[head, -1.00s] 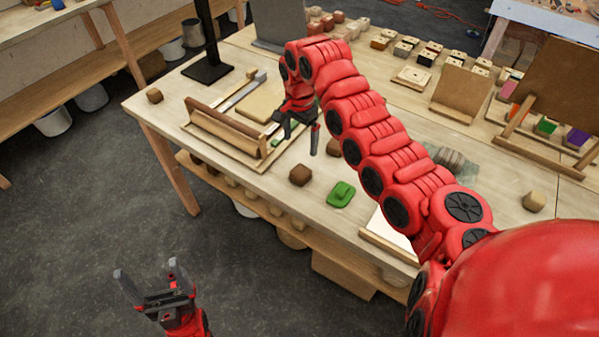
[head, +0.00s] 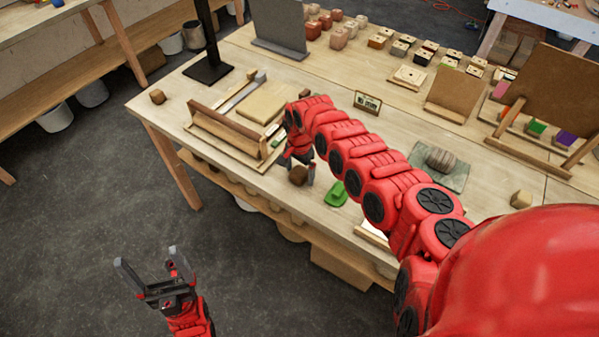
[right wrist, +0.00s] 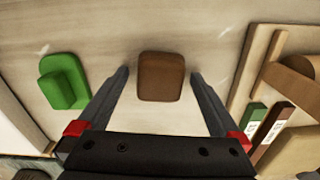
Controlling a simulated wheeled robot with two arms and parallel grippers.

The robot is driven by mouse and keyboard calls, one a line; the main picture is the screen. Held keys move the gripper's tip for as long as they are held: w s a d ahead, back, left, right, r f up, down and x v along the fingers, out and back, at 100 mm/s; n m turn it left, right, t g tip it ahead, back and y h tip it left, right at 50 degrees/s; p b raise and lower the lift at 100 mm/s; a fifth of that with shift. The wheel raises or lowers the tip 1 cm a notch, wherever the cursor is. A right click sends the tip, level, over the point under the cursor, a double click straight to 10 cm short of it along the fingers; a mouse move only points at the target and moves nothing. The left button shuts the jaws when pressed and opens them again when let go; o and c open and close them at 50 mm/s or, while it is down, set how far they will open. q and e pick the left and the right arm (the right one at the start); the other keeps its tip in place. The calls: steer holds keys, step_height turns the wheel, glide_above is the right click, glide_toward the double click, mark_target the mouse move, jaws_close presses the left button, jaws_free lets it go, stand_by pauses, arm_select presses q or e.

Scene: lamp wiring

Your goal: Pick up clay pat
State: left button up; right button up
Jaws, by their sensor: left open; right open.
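The clay pat (head: 298,175), a small brown block with rounded edges, lies near the table's front edge. In the right wrist view it (right wrist: 161,77) sits between the two fingertips, with a gap on each side. My right gripper (head: 301,168) is open around it from above, and its fingers partly hide it in the head view. I cannot tell how far the fingertips are above the tabletop. My left gripper (head: 145,258) is open and empty over the floor, away from the table.
A green handled block (head: 337,194) lies right of the clay pat and shows in the wrist view (right wrist: 64,82). A wooden tray (head: 222,139) stands to the left. A striped grey lump (head: 441,159) rests on a mat further right. Bare tabletop surrounds the clay pat.

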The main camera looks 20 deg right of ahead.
steer(key=shift+f, duration=0.1)
steer(key=shift+c, duration=0.3)
jaws_close()
steer(key=shift+w, duration=0.1)
